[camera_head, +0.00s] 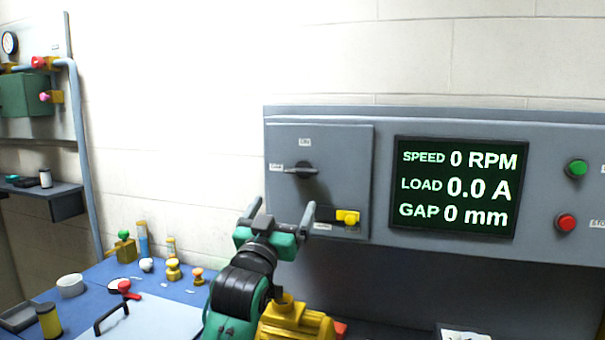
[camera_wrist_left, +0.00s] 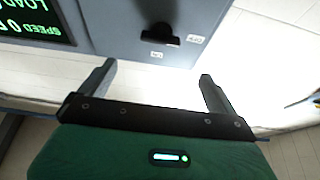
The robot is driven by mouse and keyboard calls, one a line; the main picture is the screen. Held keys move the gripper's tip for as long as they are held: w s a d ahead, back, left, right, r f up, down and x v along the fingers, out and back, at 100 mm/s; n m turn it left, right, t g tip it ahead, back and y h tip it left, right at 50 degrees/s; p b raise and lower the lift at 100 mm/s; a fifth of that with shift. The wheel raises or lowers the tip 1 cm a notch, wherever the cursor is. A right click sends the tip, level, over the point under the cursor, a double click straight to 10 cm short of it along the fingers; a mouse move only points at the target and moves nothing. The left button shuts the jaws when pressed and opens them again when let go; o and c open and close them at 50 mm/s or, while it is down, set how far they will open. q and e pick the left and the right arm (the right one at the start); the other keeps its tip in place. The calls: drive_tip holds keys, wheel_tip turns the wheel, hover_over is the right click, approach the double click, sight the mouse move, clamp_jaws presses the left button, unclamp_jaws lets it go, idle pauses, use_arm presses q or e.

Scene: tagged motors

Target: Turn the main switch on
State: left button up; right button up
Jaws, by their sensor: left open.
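The main switch (camera_head: 302,170) is a black rotary handle on the grey panel door, with small labels above it and to its left. Its handle lies roughly level, towards the left label. It also shows in the left wrist view (camera_wrist_left: 160,36), beyond the fingertips. My left gripper (camera_head: 281,212) is open and empty, below the switch and apart from it. In the left wrist view its two fingers (camera_wrist_left: 158,72) stand wide apart with nothing between them. My right gripper is not in view.
A yellow part (camera_head: 348,217) sits on the door at lower right. A display (camera_head: 455,188) reads zero speed, load and gap. Green (camera_head: 577,168) and red (camera_head: 566,222) buttons are at right. A yellow motor (camera_head: 294,322) stands below my gripper. Several small items cover the blue bench (camera_head: 100,270).

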use_arm(q)
drive_tip(key=p, duration=0.1)
approach(300, 173)
drive_tip(key=w, duration=0.1)
drive_tip(key=p+x, duration=0.2)
drive_tip(key=x, duration=0.6)
drive_tip(key=shift+s+d+r, duration=0.15)
drive_tip(key=shift+r, duration=0.15)
drive_tip(key=shift+w+d, duration=0.1)
drive_tip(key=shift+w, duration=0.25)
drive_tip(key=c, duration=1)
drive_tip(key=shift+p, duration=0.3)
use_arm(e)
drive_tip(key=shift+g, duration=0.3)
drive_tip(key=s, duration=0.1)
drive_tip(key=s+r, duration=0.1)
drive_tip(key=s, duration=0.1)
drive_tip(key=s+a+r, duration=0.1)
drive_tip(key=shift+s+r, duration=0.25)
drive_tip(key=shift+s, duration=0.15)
